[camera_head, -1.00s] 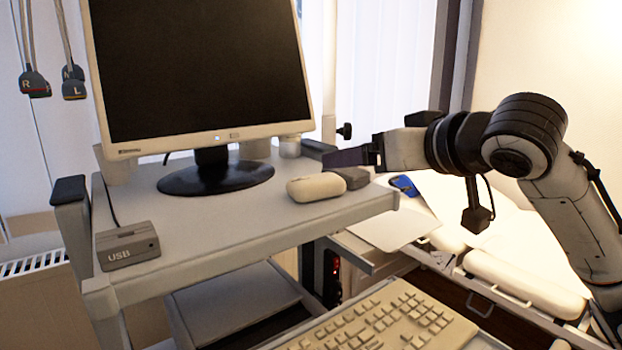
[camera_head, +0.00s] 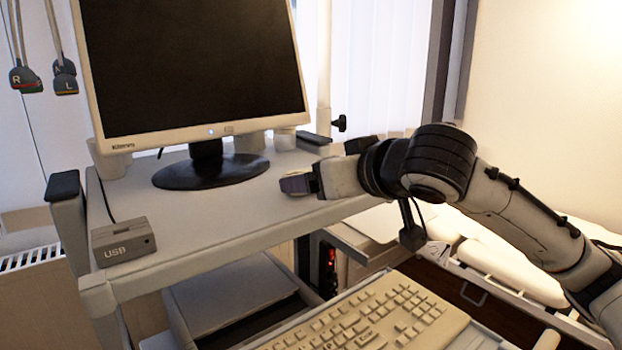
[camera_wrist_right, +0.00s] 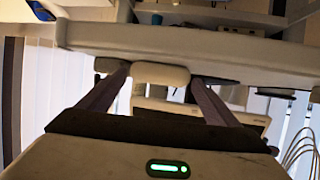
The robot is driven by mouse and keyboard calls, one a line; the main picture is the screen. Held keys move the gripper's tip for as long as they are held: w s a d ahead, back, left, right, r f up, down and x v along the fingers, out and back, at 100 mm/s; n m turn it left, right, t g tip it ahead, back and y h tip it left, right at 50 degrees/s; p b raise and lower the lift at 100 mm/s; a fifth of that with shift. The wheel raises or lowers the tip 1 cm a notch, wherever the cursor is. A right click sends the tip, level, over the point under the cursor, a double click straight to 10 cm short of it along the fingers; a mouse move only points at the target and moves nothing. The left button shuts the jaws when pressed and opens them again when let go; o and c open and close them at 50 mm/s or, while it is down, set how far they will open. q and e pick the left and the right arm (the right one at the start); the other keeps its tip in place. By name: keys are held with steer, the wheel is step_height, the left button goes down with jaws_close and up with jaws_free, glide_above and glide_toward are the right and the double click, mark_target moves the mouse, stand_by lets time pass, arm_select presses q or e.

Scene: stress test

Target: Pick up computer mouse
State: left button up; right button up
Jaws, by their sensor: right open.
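The computer mouse (camera_wrist_right: 161,73) is a pale, rounded shape on the shelf under the monitor. In the right wrist view, which looks upside down, it lies between the two fingertips of my right gripper (camera_wrist_right: 160,80). The gripper is open, with one dark finger on each side; I cannot tell whether either touches the mouse. In the head view my right gripper (camera_head: 296,184) is low over the right part of the shelf and hides most or all of the mouse. My left gripper is not in view.
The monitor (camera_head: 190,65) stands on the shelf (camera_head: 215,215) behind the gripper. A grey USB box (camera_head: 124,242) sits at the front left. A keyboard (camera_head: 370,320) lies lower, in front. A grey object (camera_wrist_right: 110,66) is beside the mouse. The shelf's middle is clear.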

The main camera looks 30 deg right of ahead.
steer(key=shift+w+f, duration=0.25)
steer(key=shift+w, duration=0.3)
steer(key=c, duration=0.7)
